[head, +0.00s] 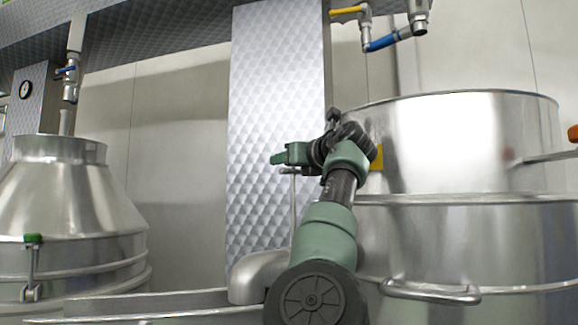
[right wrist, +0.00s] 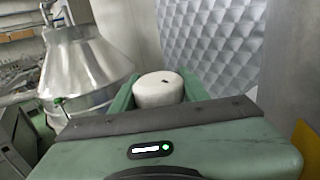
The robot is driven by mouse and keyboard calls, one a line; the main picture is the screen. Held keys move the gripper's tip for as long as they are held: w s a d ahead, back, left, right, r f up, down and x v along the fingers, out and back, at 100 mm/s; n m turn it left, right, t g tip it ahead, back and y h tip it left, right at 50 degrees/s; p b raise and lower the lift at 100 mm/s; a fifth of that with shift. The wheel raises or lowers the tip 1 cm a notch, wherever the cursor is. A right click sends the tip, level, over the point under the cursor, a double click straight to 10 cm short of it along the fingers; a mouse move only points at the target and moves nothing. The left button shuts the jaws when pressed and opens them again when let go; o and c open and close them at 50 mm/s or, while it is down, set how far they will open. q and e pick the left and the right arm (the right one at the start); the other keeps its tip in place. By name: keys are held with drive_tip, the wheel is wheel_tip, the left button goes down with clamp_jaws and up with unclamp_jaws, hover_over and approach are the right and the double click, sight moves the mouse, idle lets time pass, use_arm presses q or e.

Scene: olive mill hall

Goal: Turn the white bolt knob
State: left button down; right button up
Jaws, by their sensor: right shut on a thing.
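The white bolt knob (right wrist: 158,90) is a short white cylinder with a small dark mark on its top, seen in the right wrist view. It sits between the two green fingers of my right gripper, which are shut on it. In the head view my right gripper (head: 281,158) points left, in front of the patterned metal column, at the top of a thin upright metal rod (head: 292,205). I cannot make out the knob in the head view, where the gripper seems to cover it. My left gripper is not in view.
A large steel vat (head: 460,145) with a handle (head: 432,292) stands close on the right of my arm. A conical steel tank (head: 60,200) stands at left. The patterned column (head: 275,90) is behind the gripper. Pipes with valves (head: 385,40) hang above.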

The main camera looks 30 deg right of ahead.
drive_tip(key=shift+w+a+f+y, duration=0.15)
drive_tip(key=shift+f+y, duration=0.15)
drive_tip(key=shift+f, duration=0.15)
drive_tip(key=o, duration=1.4)
drive_tip(key=shift+r, duration=0.1)
drive_tip(key=shift+r, duration=0.1)
drive_tip(key=shift+r, duration=0.2)
wheel_tip(320, 180, up, 20)
drive_tip(key=p, duration=1.4)
drive_tip(key=shift+f, duration=0.25)
